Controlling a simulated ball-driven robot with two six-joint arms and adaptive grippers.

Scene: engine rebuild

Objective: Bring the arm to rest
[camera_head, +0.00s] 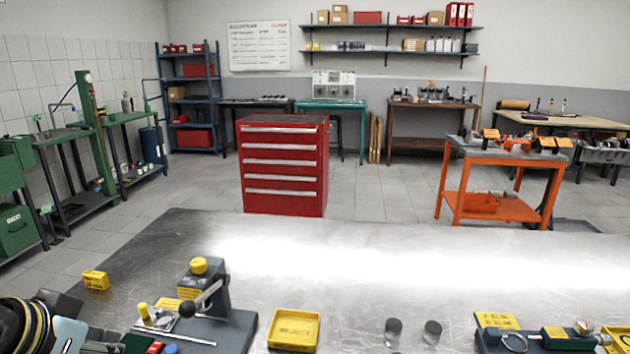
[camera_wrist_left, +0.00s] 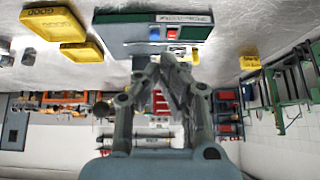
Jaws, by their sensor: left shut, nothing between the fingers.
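My left gripper (camera_wrist_left: 168,72) shows in the left wrist view with its fingers closed together and nothing between them. It points toward a grey box with red, blue and green parts (camera_wrist_left: 174,33), which is close to the fingertips in that picture; I cannot tell whether they touch. In the head view, part of my left arm shows at the lower left corner, and its fingers are not clear there. My right gripper is in neither view.
On the metal bench (camera_head: 330,250) stand a lever fixture (camera_head: 205,310), a yellow REJECT tray (camera_head: 294,330), two dark cylinders (camera_head: 393,332) and a fixture at right (camera_head: 540,340). Yellow trays (camera_wrist_left: 52,23) lie near the left gripper. The bench's middle is clear.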

